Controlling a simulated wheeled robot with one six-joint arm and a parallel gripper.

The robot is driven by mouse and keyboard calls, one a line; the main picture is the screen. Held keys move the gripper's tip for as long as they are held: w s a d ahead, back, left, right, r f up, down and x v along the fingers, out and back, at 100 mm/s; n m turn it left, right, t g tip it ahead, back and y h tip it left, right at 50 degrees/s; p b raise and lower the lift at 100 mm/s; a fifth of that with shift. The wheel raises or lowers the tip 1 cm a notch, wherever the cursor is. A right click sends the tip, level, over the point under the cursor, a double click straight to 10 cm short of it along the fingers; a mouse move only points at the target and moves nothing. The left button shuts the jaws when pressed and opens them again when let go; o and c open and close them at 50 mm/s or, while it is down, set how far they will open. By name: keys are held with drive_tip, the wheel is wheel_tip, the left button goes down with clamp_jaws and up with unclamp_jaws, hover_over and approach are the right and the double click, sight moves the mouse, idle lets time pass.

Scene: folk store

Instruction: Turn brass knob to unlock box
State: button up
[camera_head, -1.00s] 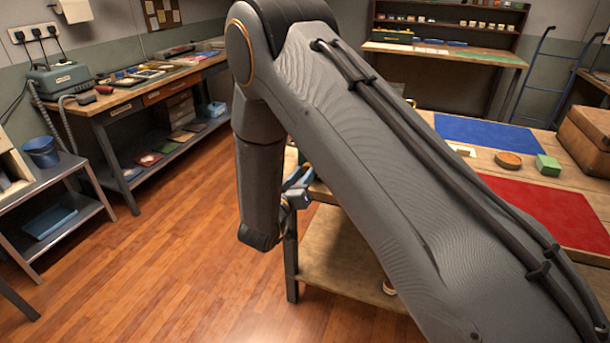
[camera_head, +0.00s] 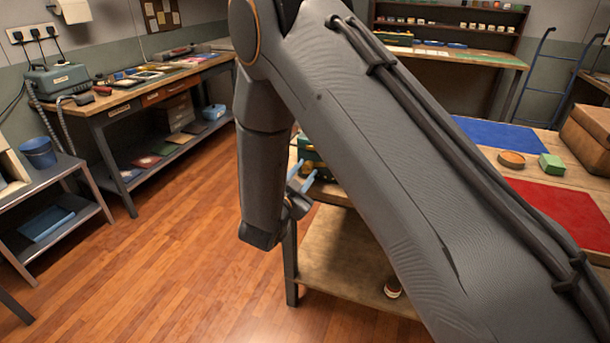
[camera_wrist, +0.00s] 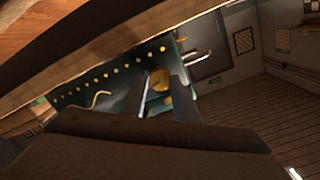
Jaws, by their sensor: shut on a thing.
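A dark green box with a row of small brass studs (camera_wrist: 100,82) shows in the wrist view, tilted in the picture. A round brass knob (camera_wrist: 160,80) is on its face. My gripper (camera_wrist: 161,77) has its two fingers on either side of the knob and is shut on it. In the head view, part of the green box (camera_head: 313,153) shows at the table's left end, and my arm hides the rest. My gripper's blue fingers (camera_head: 302,177) are beside it, and the knob is hidden there.
The table holds a blue mat (camera_head: 500,133), a red mat (camera_head: 560,212), a round wooden piece (camera_head: 511,159), a green block (camera_head: 551,163) and a brown case (camera_head: 590,135). A workbench (camera_head: 125,97) stands at the left. The wooden floor between is clear.

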drive_tip(key=shift+m+b, duration=0.4)
drive_tip(key=shift+m, duration=0.7)
drive_tip(key=o, duration=1.1)
drive_tip(key=shift+c, duration=0.2)
drive_tip(key=b+v, duration=0.1)
drive_tip(key=v, duration=0.7)
drive_tip(key=shift+d, duration=0.1)
